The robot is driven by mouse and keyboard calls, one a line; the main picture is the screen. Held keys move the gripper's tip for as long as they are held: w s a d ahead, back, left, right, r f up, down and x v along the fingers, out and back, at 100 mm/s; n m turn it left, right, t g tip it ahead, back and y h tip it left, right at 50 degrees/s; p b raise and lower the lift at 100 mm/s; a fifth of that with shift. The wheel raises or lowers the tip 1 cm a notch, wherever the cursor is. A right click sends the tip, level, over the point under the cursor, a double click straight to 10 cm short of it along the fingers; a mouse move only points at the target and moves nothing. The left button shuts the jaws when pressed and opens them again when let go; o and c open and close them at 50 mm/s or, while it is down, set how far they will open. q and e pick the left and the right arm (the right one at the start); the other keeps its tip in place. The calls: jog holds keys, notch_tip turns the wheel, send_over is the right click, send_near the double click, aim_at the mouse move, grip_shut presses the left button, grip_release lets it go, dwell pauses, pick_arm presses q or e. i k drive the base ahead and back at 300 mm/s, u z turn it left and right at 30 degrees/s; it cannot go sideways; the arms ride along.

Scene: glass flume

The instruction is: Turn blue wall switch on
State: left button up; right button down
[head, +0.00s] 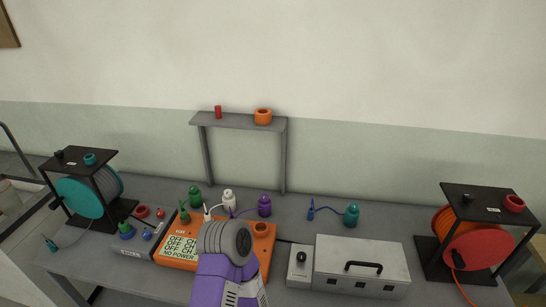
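No blue wall switch can be made out on the visible wall (350,70), which is pale above and grey-green below. A purple arm link of mine with a grey round joint rises from the bottom edge near the middle, in front of the orange box. I cannot tell which arm it belongs to. Neither gripper shows in the head view. A small grey box with a black knob or switch (300,267) stands on the bench, right of the arm link.
A grey bench (385,225) runs along the wall. Small coloured plugs lie between.

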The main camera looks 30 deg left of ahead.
aim_at(147, 234)
jog(key=u, duration=2.05)
jog(key=k, duration=0.55)
jog(key=u, duration=0.95)
jog(key=i, duration=1.9)
jog(key=z, duration=0.75)
